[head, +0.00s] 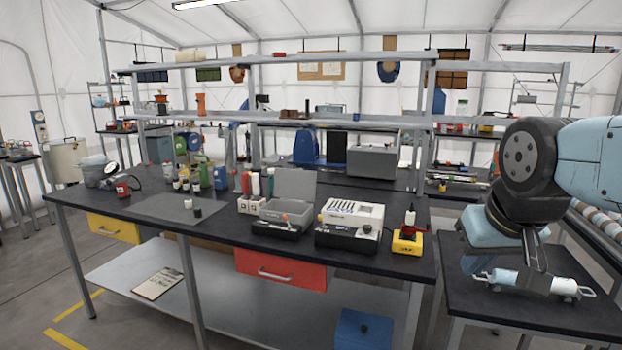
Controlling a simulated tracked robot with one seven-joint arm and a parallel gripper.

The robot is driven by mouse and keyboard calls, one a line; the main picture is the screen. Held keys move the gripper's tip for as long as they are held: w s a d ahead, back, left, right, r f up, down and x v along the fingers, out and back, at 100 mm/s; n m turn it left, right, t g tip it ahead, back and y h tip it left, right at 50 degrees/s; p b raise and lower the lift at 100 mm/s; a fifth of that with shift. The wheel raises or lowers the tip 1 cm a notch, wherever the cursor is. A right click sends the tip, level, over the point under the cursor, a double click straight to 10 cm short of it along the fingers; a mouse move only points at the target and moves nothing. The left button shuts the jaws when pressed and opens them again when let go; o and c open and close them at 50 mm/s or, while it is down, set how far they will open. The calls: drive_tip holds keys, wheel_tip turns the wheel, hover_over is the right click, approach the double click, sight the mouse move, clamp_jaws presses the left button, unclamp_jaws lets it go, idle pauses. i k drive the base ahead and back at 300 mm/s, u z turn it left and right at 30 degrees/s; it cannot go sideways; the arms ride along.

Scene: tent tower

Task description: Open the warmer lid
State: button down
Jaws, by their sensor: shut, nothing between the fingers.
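A bench-top unit with a grey basin (287,212) and a dark base stands near the front edge of the dark workbench. A flat grey lid (295,186) stands raised at its back, so this unit looks open. A second unit with a white top and dark front (350,222) stands to its right. I cannot tell for sure which one is the warmer. My gripper (536,264) points down at the far right, over a small side table and well away from both units. It is shut and empty; its tips are hard to make out.
A white cylindrical item with metal loops (564,287) is by my gripper at the side table (565,318). A yellow block holding a bottle (408,240) stands at the workbench's right corner. Small bottles (188,184) stand left. An overhead shelf (300,120) spans the bench.

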sight(292, 185)
drive_tip(key=z, duration=0.1)
drive_tip(key=i, duration=1)
drive_tip(key=u, duration=0.1)
